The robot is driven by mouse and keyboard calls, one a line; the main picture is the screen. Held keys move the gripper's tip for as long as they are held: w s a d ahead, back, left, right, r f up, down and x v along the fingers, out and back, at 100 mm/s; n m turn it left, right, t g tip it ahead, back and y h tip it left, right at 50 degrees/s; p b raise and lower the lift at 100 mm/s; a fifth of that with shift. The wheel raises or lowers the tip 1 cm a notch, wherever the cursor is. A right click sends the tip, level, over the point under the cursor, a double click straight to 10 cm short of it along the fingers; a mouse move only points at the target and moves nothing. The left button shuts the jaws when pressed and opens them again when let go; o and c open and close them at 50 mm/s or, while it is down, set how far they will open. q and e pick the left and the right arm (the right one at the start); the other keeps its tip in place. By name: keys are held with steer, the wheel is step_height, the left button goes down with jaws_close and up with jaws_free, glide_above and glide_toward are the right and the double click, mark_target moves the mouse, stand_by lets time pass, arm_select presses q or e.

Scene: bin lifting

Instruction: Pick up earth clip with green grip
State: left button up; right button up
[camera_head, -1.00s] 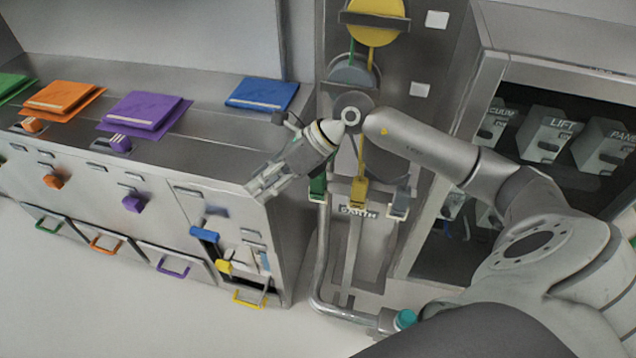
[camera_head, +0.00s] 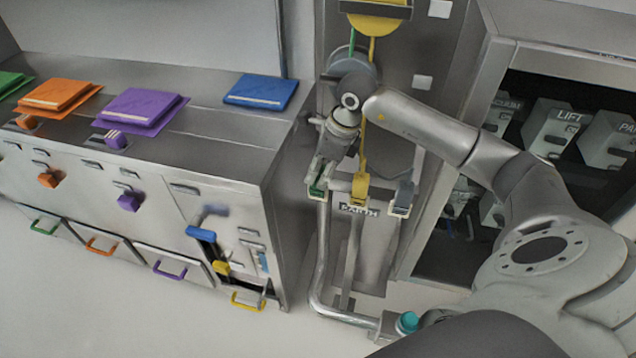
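The earth clip with the green grip (camera_head: 317,188) hangs at the left end of the rail above the EARTH label (camera_head: 358,209). A yellow-grip clip (camera_head: 360,187) and a grey-blue-grip clip (camera_head: 403,196) hang to its right on the same rail. My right gripper (camera_head: 322,172) points down at the green grip, with its fingers beside or around it. The fingers look apart, but I cannot tell whether they touch the grip. My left gripper is out of view.
A steel cabinet (camera_head: 190,170) with coloured handles stands on the left, its right edge near my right gripper. A dark cabinet (camera_head: 560,140) with LIFT and other labelled units stands on the right. A bent metal pipe (camera_head: 320,270) runs below the clips.

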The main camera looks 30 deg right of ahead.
steer(key=b+x, duration=0.2)
steer(key=x, duration=0.2)
steer(key=shift+w+a+f, duration=0.2)
steer(key=shift+w, duration=0.05)
steer(key=shift+r, duration=0.1)
jaws_close()
steer(key=shift+r, duration=0.15)
steer(key=shift+d+r, duration=0.1)
steer(key=shift+r, duration=0.55)
steer(key=s+r+b, duration=0.4)
steer(key=s+r, duration=0.7)
steer(key=s, duration=0.3)
steer(key=shift+r, duration=0.25)
